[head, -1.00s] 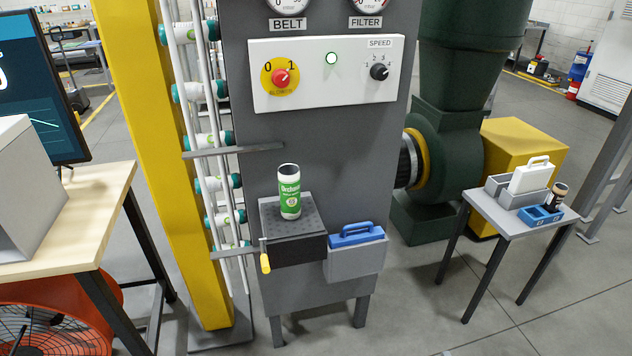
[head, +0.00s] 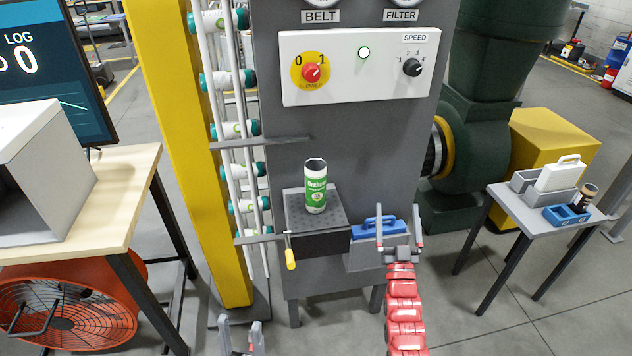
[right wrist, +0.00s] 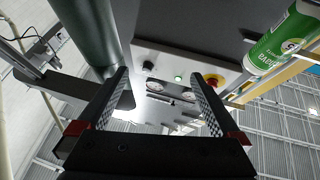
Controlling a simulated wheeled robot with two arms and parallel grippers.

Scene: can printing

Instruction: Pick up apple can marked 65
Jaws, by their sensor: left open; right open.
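A green and white can (head: 316,188) stands upright on the grey perforated shelf (head: 294,211) of the machine. It also shows at the upper right of the right wrist view (right wrist: 284,45), outside the jaws. A number on it is too small to read. My right gripper (head: 399,228) is open, with nothing between its fingers, to the right of the can and in front of the blue-handled box. Its open fingers also show in the right wrist view (right wrist: 160,75). My left gripper (head: 241,336) is open and empty at the bottom edge, below and left of the can.
A blue-handled grey box (head: 368,253) adjoins the shelf on the right. A yellow-handled lever (head: 291,259) hangs at the shelf's left front. Several cans sit in the rail chute (head: 240,165) beside the yellow post (head: 186,150). A control panel (head: 360,68) is above; a small table (head: 530,212) stands right.

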